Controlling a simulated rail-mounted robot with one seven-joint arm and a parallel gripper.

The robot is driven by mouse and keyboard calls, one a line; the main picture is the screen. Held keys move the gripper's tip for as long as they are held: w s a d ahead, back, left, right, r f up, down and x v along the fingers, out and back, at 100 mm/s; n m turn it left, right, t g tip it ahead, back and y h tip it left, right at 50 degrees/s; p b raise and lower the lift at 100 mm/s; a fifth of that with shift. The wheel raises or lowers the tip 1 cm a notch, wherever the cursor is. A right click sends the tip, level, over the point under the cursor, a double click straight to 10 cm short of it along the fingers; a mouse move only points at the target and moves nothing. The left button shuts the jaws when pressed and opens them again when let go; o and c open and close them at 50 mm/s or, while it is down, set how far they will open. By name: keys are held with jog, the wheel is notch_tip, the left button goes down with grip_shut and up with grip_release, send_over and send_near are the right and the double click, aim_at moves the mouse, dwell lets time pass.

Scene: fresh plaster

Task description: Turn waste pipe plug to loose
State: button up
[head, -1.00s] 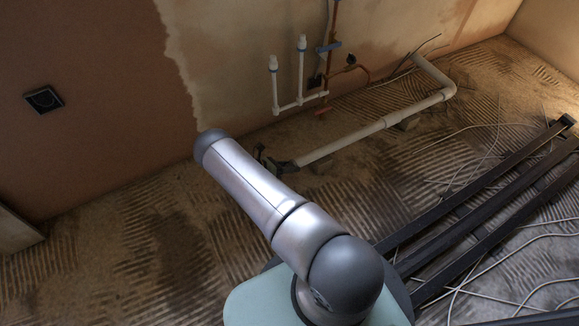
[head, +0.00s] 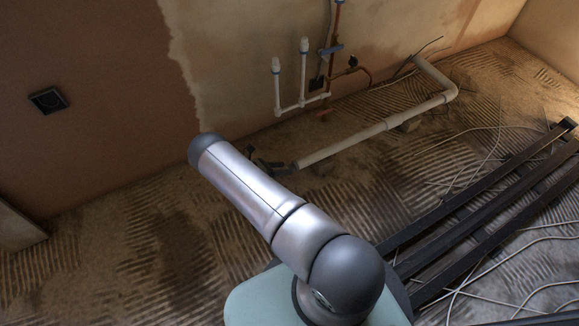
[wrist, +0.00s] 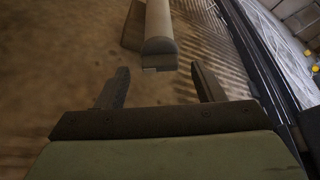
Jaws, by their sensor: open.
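The white waste pipe (head: 345,143) runs along the floor near the back wall. In the wrist view the pipe (wrist: 158,18) reaches in from the top, and its near end carries a darker plug (wrist: 159,61) with a small tab at its lower left. My gripper (wrist: 158,80) is open and empty. Its two dark fingers stand apart, with the plug between them in the picture and just beyond the fingertips. I see no contact. In the head view my gripper (head: 264,165) is a small dark shape left of the pipe's end, partly hidden by my arm.
Two white upright pipes (head: 290,90) and copper pipework (head: 350,66) stand at the wall behind. Dark metal beams (head: 480,210) and loose pale cables (head: 500,262) lie on the floor to the right. The floor at left is largely clear.

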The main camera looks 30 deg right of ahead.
jog(key=p+v, duration=0.1)
jog(key=v, duration=1.2)
jog(key=shift+p, duration=0.4)
jog(key=s+r+m+g+y+p, duration=0.15)
jog(key=r+m+y+p, duration=0.6)
jog(key=r, duration=1.65)
jog(key=s+r+m+p, duration=0.25)
jog(key=r+p, duration=0.95)
jog(key=r, duration=1.1)
jog(key=s+r+m+t+y+p, duration=0.1)
jog(key=s+r+m+p, duration=0.3)
jog(key=r, duration=0.7)
jog(key=s+r+m+t+y+p, duration=0.2)
jog(key=s+r+m+y+p, duration=0.1)
jog(key=s+r+p, duration=0.6)
jog(key=s+r+m+t+y+p, duration=0.1)
jog(key=s+r+m+p, duration=0.4)
jog(key=s+r, duration=0.6)
notch_tip(320, 180, up, 4)
jog(key=shift+s+f+y+p, duration=0.1)
jog(key=shift+s+y+p, duration=0.15)
jog(key=shift+y+p, duration=0.6)
